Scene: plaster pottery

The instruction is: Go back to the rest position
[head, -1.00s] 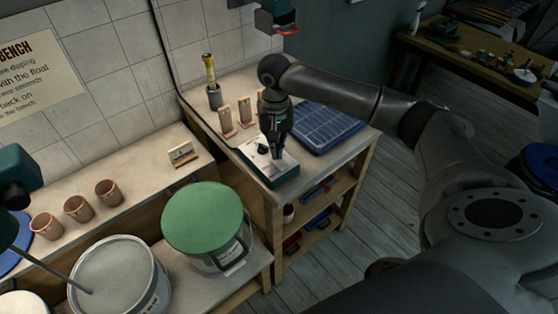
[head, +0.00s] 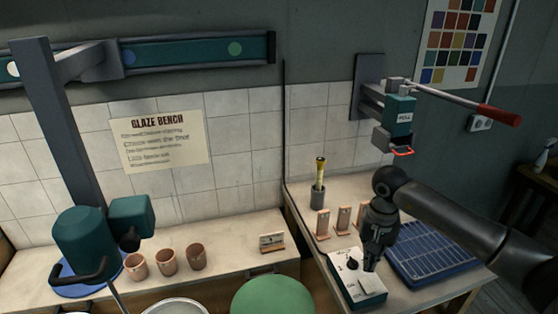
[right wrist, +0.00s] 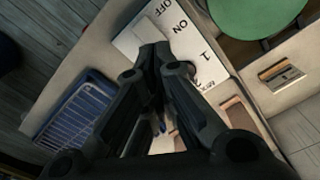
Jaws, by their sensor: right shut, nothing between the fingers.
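My right gripper (head: 372,262) is shut and empty. It points down over the white-topped switch box (head: 369,284) on the side bench. In the right wrist view the shut fingers (right wrist: 154,52) lie across the box's white panel (right wrist: 186,42), marked OFF, ON and 1. I cannot tell whether the fingertips touch the panel. A dark knob (head: 352,264) shows on the panel left of the fingers. My left gripper is not in view.
A blue gridded tray (head: 432,255) lies right of the box. Small upright tiles (head: 342,221) and a holder with a yellow tool (head: 318,180) stand behind. A wall-mounted lever press (head: 395,120) hangs above.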

